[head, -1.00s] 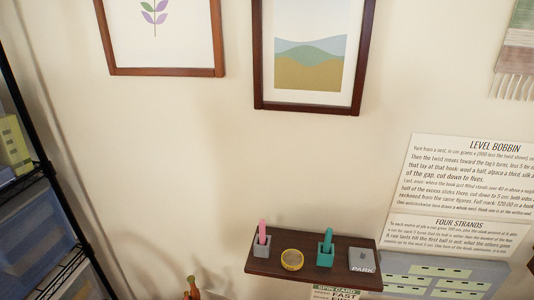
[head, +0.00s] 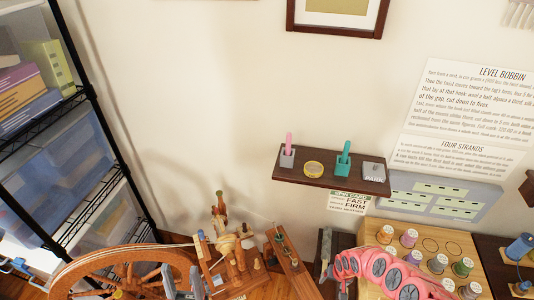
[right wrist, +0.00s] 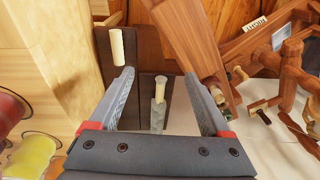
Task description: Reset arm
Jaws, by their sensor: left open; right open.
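My left gripper (head: 182,274) shows at the bottom edge of the head view, left of centre. Its two grey fingers point up the picture, apart and empty, in front of the wooden spinning wheel (head: 100,262). My right gripper (right wrist: 159,76) fills the lower middle of the right wrist view, with its grey fingers apart. A grey post with a cream peg (right wrist: 160,88) shows between the fingers; I cannot tell whether they touch it. In the head view I cannot clearly make out the right gripper.
A small wall shelf (head: 325,176) holds pen cups and a yellow tape roll. A black wire rack (head: 85,100) with bins stands left. Wooden parts crowd the right wrist view.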

